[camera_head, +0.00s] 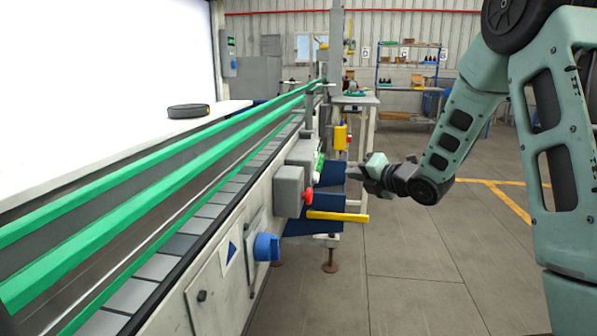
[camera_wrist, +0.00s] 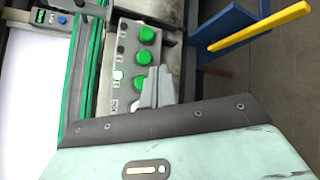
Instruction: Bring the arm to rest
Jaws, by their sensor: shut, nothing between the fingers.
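My arm (camera_head: 456,130) reaches in from the right in the head view, bent down toward the side of the conveyor. My gripper (camera_head: 360,172) points left, close to the conveyor's grey control boxes and a blue bin. In the wrist view my gripper's fingers (camera_wrist: 157,88) are together and empty, in front of a grey panel with green buttons (camera_wrist: 146,55). I cannot tell whether the fingertips touch the panel.
The conveyor (camera_head: 165,255) with green rails runs along the left. A blue bin (camera_head: 330,200) with a yellow bar (camera_head: 338,216) juts from its side below my gripper. A dark round object (camera_head: 188,111) lies on the white surface. The floor at centre right is clear.

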